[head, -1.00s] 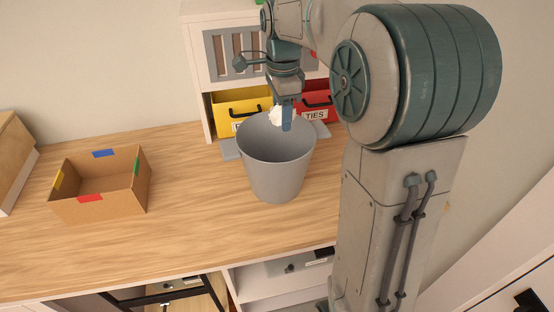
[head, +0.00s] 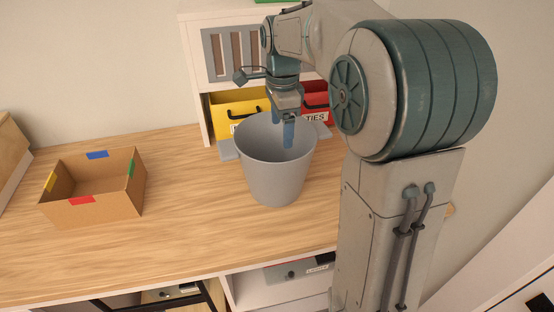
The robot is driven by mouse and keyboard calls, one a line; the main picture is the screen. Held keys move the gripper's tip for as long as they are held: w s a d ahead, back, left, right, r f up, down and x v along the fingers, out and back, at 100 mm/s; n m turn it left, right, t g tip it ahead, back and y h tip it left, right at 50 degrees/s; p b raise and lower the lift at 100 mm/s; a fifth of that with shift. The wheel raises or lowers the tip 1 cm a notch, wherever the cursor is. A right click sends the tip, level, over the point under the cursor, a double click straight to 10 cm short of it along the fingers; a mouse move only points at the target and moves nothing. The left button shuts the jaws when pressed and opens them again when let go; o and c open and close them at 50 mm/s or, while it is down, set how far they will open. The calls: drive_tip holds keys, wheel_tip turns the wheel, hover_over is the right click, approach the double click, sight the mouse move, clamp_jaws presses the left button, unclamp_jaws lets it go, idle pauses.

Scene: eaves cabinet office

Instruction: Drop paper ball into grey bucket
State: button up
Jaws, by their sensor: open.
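The grey bucket (head: 272,180) stands upright on the wooden desk, right of the middle of the desk. My gripper (head: 288,140) points down into the bucket's mouth, with its fingertips below the level of the rim. It is open, and no paper ball shows at its fingers. The paper ball is not visible; the bucket's floor is hidden behind its front wall.
A cardboard box (head: 120,203) with coloured tape tabs stands on the desk (head: 190,230) to the left. Behind the bucket, a white cabinet (head: 195,75) holds a yellow bin (head: 228,103) and a red bin (head: 314,100). The desk between box and bucket is clear.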

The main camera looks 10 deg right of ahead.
wheel_tip(320, 180, up, 14)
idle(0.5)
drive_tip(key=shift+f, duration=0.1)
drive_tip(key=s+f+n+t, duration=0.3)
drive_tip(key=s+f+n, duration=1.4)
drive_tip(key=s, duration=0.4)
drive_tip(key=shift+s+f, duration=0.15)
drive_tip(key=shift+f, duration=0.35)
